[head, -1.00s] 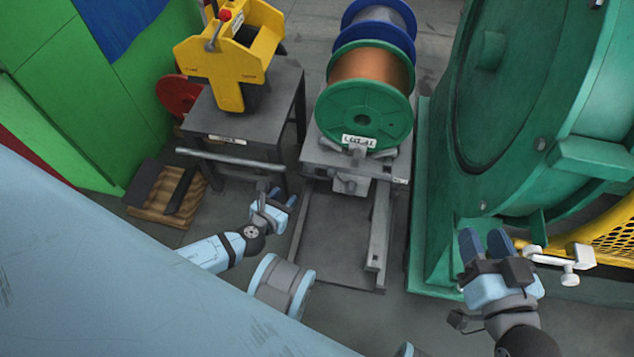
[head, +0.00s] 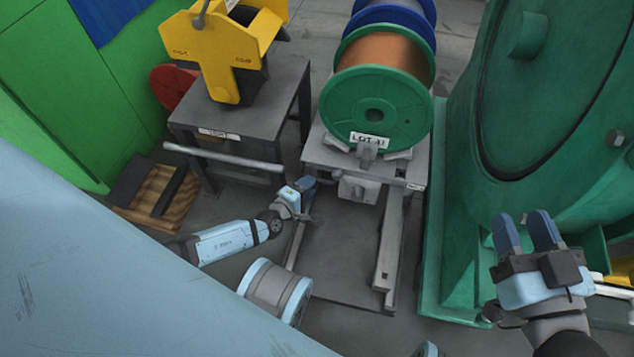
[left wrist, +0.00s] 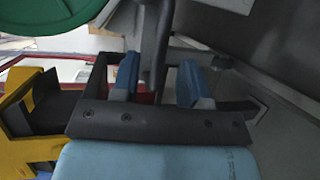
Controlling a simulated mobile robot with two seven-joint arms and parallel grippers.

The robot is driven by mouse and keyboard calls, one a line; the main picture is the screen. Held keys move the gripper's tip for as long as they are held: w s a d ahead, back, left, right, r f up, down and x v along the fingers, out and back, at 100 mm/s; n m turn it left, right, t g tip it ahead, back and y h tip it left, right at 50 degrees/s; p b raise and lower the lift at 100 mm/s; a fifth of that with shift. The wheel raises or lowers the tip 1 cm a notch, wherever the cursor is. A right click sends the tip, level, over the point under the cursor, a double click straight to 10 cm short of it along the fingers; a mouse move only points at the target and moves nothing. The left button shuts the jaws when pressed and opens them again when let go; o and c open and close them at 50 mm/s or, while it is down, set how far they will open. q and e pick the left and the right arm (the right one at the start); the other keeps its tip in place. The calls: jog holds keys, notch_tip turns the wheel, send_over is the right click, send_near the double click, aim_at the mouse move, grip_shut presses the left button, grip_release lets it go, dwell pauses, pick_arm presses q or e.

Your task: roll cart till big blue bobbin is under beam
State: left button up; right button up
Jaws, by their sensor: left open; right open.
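The big blue bobbin (head: 412,17) sits behind a green-flanged bobbin (head: 350,112) with copper-coloured winding. Both rest on a grey cart-like stand (head: 320,150) with low rails in front. The blue bobbin is partly hidden and cut by the top edge. My left gripper (head: 307,187) is open at the stand's front left. In the left wrist view, its blue fingers (left wrist: 158,82) are apart, with a dark bar (left wrist: 161,40) showing between or beyond them; contact cannot be told. My right gripper (head: 526,232) is open and empty before the green machine. I cannot identify a beam.
A grey table (head: 285,95) with a front bar (head: 225,157) carries a yellow frame (head: 218,50) at left. A green machine housing (head: 465,230) stands close on the right. A grey spool (head: 272,288) and a wooden pallet (head: 160,194) are on the lower left.

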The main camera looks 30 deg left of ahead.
pick_arm(q)
jog(key=b+x, duration=0.1)
jog(key=x, duration=0.3)
jog(key=shift+w, duration=0.3)
pick_arm(e)
jog(key=shift+w+d+r+n+t, duration=0.3)
jog(key=shift+w+n+t, duration=0.15)
jog(key=shift+n, duration=0.35)
pick_arm(q)
grip_shut()
pick_arm(e)
jog(key=shift+f, duration=0.1)
